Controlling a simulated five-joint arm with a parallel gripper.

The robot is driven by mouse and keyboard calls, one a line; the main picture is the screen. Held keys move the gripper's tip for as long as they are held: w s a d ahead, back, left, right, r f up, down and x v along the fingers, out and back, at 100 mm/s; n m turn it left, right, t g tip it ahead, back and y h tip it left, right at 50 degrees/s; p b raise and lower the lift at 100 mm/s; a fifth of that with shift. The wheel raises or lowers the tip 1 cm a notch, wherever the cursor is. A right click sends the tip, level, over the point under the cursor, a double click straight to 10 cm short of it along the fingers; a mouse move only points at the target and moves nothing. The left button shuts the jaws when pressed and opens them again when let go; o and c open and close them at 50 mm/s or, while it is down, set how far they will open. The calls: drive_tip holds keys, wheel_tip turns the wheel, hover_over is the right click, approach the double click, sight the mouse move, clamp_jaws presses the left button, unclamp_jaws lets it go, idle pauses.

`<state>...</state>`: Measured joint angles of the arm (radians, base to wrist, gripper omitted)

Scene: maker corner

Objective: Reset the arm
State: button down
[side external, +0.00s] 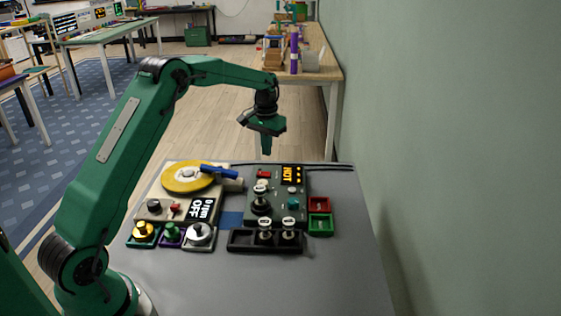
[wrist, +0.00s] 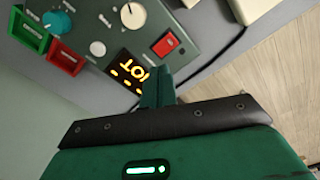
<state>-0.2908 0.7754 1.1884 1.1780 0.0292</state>
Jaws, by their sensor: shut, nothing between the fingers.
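My arm reaches out over the grey bench (side external: 335,270) with its forearm raised and my gripper (side external: 265,152) pointing down. My gripper is shut and empty, above the bench's far edge behind the green control panel (side external: 276,212). In the wrist view the closed fingers of my gripper (wrist: 156,85) show beside the panel's lit amber display (wrist: 127,72), which appears to read "HOT". Nothing is held. I cannot tell the exact height of the fingertips above the surface.
A beige unit with a yellow disc (side external: 182,180), a blue handle (side external: 220,171) and an "OFF" display (side external: 203,209) stands left. Red (side external: 319,204) and green (side external: 319,225) trays sit right. A wall (side external: 460,150) bounds the right side.

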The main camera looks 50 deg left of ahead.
drive_tip(key=s+d+r+m+t, duration=0.1)
drive_tip(key=s+d+r, duration=0.45)
drive_tip(key=r, duration=0.25)
drive_tip(key=s+d+r+t, duration=0.2)
drive_tip(key=s+d+r, duration=0.2)
drive_tip(key=s+r, duration=0.3)
drive_tip(key=s+d+m+t, duration=0.1)
drive_tip(key=s+d, duration=0.2)
drive_tip(key=s, duration=0.7)
drive_tip(key=s+d+m+t, duration=0.1)
drive_tip(key=s+d, duration=0.3)
drive_tip(key=s, duration=0.7)
drive_tip(key=shift+f+t, duration=0.3)
drive_tip(key=shift+f, duration=0.15)
